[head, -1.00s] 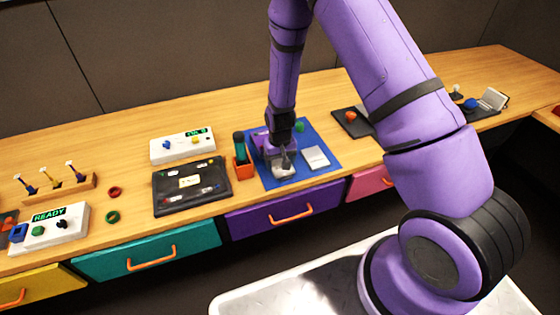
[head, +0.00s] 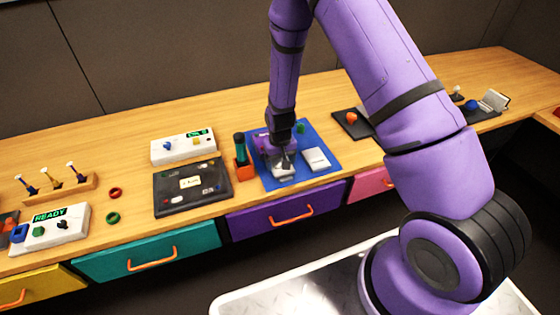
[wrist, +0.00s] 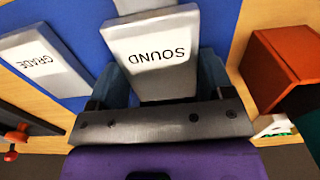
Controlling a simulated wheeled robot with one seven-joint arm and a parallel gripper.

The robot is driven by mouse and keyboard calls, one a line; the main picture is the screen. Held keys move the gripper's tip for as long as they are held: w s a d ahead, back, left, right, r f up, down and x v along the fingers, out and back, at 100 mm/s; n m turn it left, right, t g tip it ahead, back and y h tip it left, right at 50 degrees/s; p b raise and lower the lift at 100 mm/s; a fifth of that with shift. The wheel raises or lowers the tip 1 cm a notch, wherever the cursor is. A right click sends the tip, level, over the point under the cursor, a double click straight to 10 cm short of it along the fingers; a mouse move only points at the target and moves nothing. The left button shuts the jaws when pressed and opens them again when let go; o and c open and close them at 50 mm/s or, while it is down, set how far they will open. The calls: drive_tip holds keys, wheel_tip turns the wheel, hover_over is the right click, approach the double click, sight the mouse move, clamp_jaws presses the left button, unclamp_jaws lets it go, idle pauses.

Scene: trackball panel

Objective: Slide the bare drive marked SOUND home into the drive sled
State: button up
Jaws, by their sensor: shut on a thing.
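The bare drive marked SOUND (wrist: 155,62) is a grey block with a white label. In the wrist view it sits between the two fingers of my gripper (wrist: 160,80), which is shut on it. In the head view my gripper (head: 283,156) is low over the blue mat (head: 322,179) and hides part of the drive. A grey piece (wrist: 146,5) shows at the top edge of the wrist view, just beyond the drive's far end. It is cut off, so I cannot tell whether it is the drive sled or whether it touches the drive.
A second drive, marked GRADE (wrist: 45,62), lies on the mat beside SOUND and also shows in the head view (head: 316,159). An orange holder (head: 244,168) with a green-topped tool stands left of the mat. A dark panel (head: 193,188) lies farther left.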

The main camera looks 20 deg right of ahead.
drive_tip(key=shift+w, duration=1.9)
idle(1.4)
drive_tip(key=o, duration=0.8)
drive_tip(key=shift+o, duration=0.2)
drive_tip(key=shift+w+r, duration=0.1)
drive_tip(key=shift+r, duration=0.05)
drive_tip(key=shift+r, duration=3.35)
